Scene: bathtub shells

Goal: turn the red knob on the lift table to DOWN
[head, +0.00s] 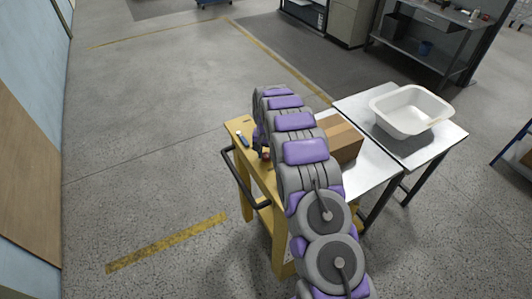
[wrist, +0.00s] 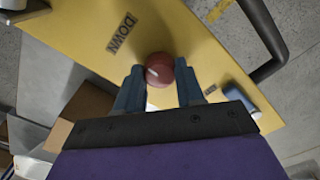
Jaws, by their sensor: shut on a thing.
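The red knob (wrist: 166,68) is on the yellow top of the lift table (wrist: 75,40) in the wrist view. It sits between the two fingers of my gripper (wrist: 160,74), which is shut on it. A white mark shows on the knob's left side. The black DOWN label (wrist: 121,32) is up and left of the knob, and a smaller label lies to its right, too small to read. In the head view the knob (head: 265,155) shows beside my arm on the lift table (head: 236,124). My gripper is mostly hidden there by my arm.
A blue-and-white object (wrist: 241,99) lies on the lift table right of my gripper. A black handle (head: 243,185) curves from the table's side. A cardboard box (head: 343,138) and a white tub (head: 410,108) stand on grey tables at the right. The floor at left is clear.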

